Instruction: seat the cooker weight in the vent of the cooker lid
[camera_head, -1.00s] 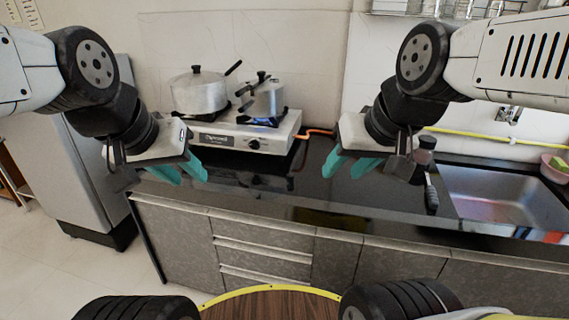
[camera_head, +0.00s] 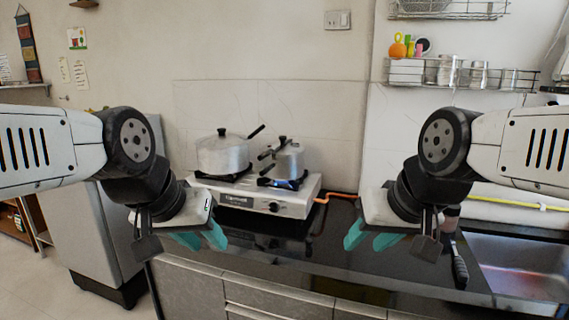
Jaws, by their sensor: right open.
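A silver pressure cooker (camera_head: 287,163) with black handles stands on the right burner of the white gas stove (camera_head: 238,201). A blue flame shows beneath it. A black knob-like part stands on top of its lid (camera_head: 285,146); I cannot make out the vent or the cooker weight at this size. My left gripper (camera_head: 201,240) is left of and in front of the stove, its teal fingers apart and nothing seen between them. My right gripper (camera_head: 369,240) is open and empty over the counter, right of the stove.
A larger lidded pot (camera_head: 222,156) stands on the left burner. An orange gas hose (camera_head: 337,195) runs from the stove's right side. A sink (camera_head: 520,268) and a black-handled brush (camera_head: 459,265) are at the right. The dark counter (camera_head: 300,248) between my grippers is clear.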

